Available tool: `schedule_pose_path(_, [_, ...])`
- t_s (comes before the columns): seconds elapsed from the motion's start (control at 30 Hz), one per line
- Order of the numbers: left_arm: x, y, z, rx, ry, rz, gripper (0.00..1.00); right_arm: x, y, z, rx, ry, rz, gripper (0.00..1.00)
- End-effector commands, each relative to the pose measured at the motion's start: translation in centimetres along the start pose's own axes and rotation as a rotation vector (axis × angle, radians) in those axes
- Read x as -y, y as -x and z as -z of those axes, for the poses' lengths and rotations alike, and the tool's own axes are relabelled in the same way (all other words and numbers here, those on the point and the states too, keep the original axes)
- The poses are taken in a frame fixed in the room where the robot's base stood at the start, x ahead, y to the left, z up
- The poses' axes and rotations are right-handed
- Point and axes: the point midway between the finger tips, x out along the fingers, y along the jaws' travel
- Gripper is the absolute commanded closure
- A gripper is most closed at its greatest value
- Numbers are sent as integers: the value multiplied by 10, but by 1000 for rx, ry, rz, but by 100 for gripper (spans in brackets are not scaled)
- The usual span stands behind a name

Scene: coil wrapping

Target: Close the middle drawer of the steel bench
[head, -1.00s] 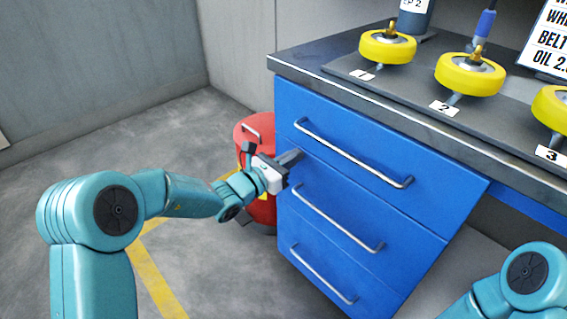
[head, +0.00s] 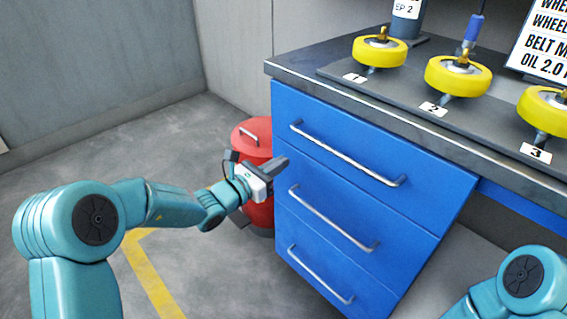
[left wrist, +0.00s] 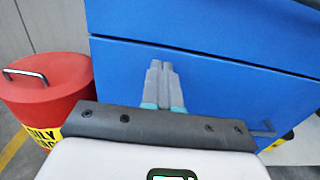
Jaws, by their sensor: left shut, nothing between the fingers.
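The steel bench (head: 330,93) has three blue drawers with bar handles. The middle drawer (head: 358,213) looks flush with the top drawer (head: 425,175) and the bottom drawer (head: 310,255); I see no clear gap. My left gripper (head: 284,163) is shut and empty, at the left end of the middle drawer front, near the seam under the top drawer. In the left wrist view its closed fingers (left wrist: 160,72) point at the blue middle drawer front (left wrist: 215,95). I cannot tell whether the tips touch it. My right gripper is out of view.
A red bin (head: 254,135) stands close behind my left gripper, beside the bench's left side; it also shows in the left wrist view (left wrist: 45,92). Yellow wheels (head: 459,76) stand on the bench top. The floor in front on the left is clear, with a yellow line (head: 150,275).

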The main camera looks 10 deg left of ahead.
Motion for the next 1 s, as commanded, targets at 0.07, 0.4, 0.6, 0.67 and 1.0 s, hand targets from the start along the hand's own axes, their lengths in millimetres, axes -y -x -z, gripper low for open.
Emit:
schedule_pose_path(0.07, [-3,7,0,-4,2,-1,100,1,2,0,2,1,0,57])
schedule_pose_path(0.4, [-6,69,0,-5,2,0,100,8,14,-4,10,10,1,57])
schedule_pose_path(0.6, [-6,91,2,-5,1,1,100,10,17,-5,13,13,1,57])
schedule_pose_path(0.67, [-5,94,2,-5,1,1,100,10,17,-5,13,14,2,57])
schedule_pose_path(1.0, [43,102,55,-180,-51,171,100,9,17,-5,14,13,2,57])
